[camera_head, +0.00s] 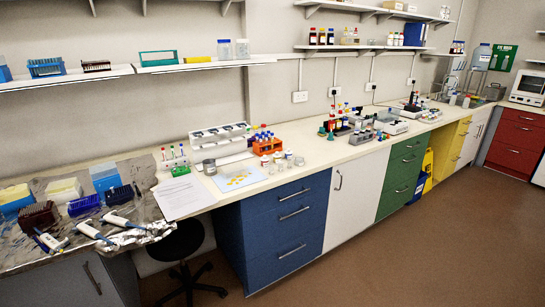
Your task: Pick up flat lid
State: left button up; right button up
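I cannot make out a flat lid for certain; at this size, nothing on the bench clearly reads as one. Small pale jars (277,161) stand near the bench's front edge, right of a light blue sheet with yellow marks (238,178). A round grey container (209,167) stands left of that sheet. A blue box (105,178) and a box with a pale yellow top (63,191) stand on the foil-covered left end. Neither of my grippers is in view.
Several pipettes (93,232) lie on crumpled foil at the left front, by a dark brown rack (38,216). White paper (180,197) overhangs the edge. An orange tube rack (267,145) stands further right. A black stool (184,255) is below. The floor (400,245) at right is clear.

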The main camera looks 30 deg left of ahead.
aim_at(229, 171)
jog(key=i, duration=1.25)
jog(key=u, duration=0.9)
jog(key=i, duration=0.75)
jog(key=u, duration=1.15)
jog(key=i, duration=0.45)
jog(key=u, duration=0.45)
